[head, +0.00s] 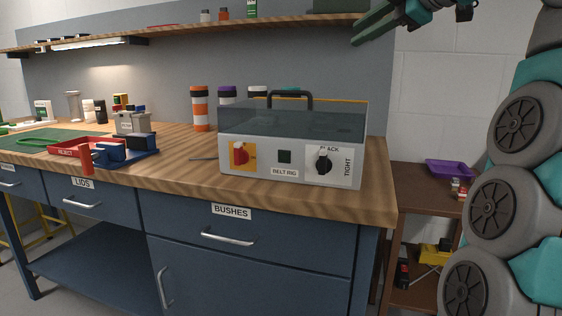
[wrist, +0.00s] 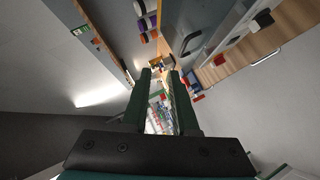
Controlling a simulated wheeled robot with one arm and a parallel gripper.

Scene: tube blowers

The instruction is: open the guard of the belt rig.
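The belt rig (head: 285,171) is a pale grey box on the right end of the bench. Its front has a red switch on a yellow plate (head: 242,156), a dark square button (head: 284,156) and a black knob (head: 323,162). The clear tinted guard (head: 270,118) lies down over the top, with a black handle (head: 290,95) standing up from it. The handle seems to show in the wrist view (wrist: 191,42) too, right of the fingers. My gripper (head: 358,33) is high above and right of the rig, near the shelf. In the wrist view its green fingers (wrist: 160,71) stand apart with nothing between them.
A wooden shelf (head: 180,36) with small items runs along the wall above the bench. Orange-striped and purple bottles stand behind the rig. A red tray (head: 85,147) and blue fixture (head: 125,155) lie left. A brown side rack (head: 430,220) stands right of the bench.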

